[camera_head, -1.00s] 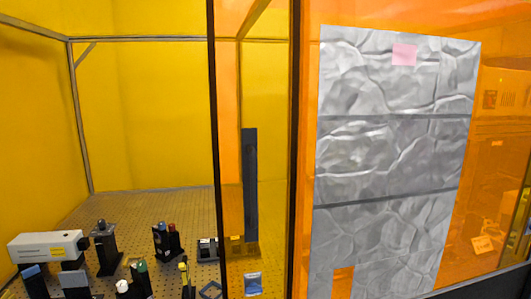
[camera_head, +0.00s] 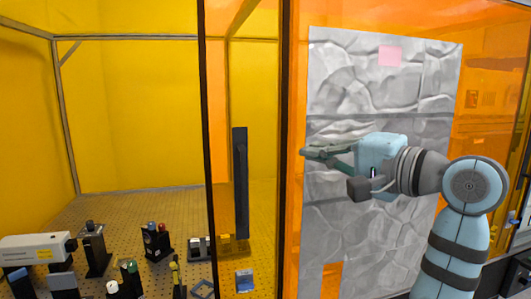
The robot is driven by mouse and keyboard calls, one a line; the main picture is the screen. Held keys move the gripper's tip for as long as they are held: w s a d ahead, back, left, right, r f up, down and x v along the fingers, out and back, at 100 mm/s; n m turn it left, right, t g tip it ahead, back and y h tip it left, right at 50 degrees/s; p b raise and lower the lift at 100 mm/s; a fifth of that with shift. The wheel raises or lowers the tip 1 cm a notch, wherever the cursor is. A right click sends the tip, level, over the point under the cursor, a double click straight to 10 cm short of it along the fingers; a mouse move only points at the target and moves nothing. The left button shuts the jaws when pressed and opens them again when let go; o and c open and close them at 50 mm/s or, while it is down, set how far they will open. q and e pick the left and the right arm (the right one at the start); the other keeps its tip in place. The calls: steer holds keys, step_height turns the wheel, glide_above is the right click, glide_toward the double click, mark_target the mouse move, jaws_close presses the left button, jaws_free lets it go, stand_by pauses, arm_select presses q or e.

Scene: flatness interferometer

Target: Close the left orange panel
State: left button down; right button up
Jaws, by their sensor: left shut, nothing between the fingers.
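The left orange panel (camera_head: 215,140) is a see-through pane with a dark frame edge, standing right of the wide opening into the enclosure. A dark vertical handle bar (camera_head: 241,185) shows on it. The panel seems to overlap the right orange panel (camera_head: 475,110), which carries crinkled silver foil sheets (camera_head: 380,85).
Inside the opening, a perforated optical table (camera_head: 140,210) carries a white laser box (camera_head: 35,248) and several dark optic mounts (camera_head: 158,243). A dark upright frame post (camera_head: 284,140) stands between the handle and my gripper in the picture. The opening at the left is clear of my arm.

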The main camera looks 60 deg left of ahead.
arm_select(q)
steer(key=p, duration=0.3)
glide_toward(268, 142)
steer(key=a, duration=0.5)
steer(key=shift+s+f, duration=0.15)
steer(key=shift+s, duration=0.15)
steer(key=s, duration=0.3)
steer(key=shift+s+f+p, duration=0.3)
steer(key=shift+f+p, duration=0.05)
steer(key=shift+s+a+f, duration=0.1)
steer(key=shift+s+f, duration=0.05)
steer(key=shift+s, duration=0.05)
steer(key=shift+w, duration=0.15)
